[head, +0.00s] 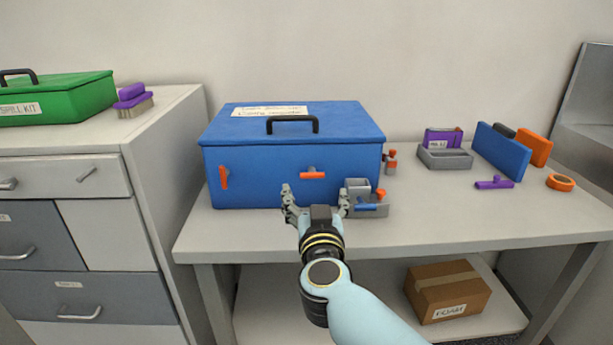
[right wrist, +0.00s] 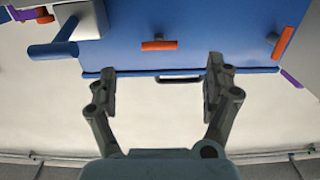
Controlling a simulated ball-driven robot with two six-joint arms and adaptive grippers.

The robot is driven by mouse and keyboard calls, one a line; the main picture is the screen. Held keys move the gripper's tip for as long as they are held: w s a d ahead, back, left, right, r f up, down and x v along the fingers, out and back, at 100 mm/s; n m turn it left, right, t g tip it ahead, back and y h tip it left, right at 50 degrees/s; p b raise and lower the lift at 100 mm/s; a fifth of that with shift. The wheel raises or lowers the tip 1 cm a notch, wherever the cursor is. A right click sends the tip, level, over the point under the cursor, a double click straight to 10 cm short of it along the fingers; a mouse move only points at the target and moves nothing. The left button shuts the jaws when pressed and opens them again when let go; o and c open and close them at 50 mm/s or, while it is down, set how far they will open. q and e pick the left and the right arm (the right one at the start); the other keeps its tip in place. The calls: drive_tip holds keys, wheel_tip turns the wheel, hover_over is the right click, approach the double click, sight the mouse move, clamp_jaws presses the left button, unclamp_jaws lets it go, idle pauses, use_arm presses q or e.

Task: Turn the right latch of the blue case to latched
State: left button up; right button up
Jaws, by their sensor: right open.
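The blue case (head: 260,180) stands shut on the bench, with a black handle on its lid. Its left latch (head: 223,177) is orange and upright. Its right latch (head: 312,173) is orange and lies horizontal on the front face. My right gripper (head: 316,196) is open and empty, in front of the case and just below the right latch in the head view. In the right wrist view the right latch (right wrist: 159,45) lies ahead, between the lines of the open fingers (right wrist: 161,72), not touched by them. The left latch (right wrist: 284,42) is at that view's right. My left gripper is out of view.
A grey fixture with a blue handle (head: 367,207) stands close to my right finger, by the case's front right corner. A small orange-topped item (head: 391,160) is beside the case. A grey tray (head: 444,158) and purple tool (head: 494,183) lie farther right.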

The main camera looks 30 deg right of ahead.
sight(312, 177)
drive_tip(key=b+x, duration=0.1)
drive_tip(key=x, duration=0.7)
drive_tip(key=c, duration=1.2)
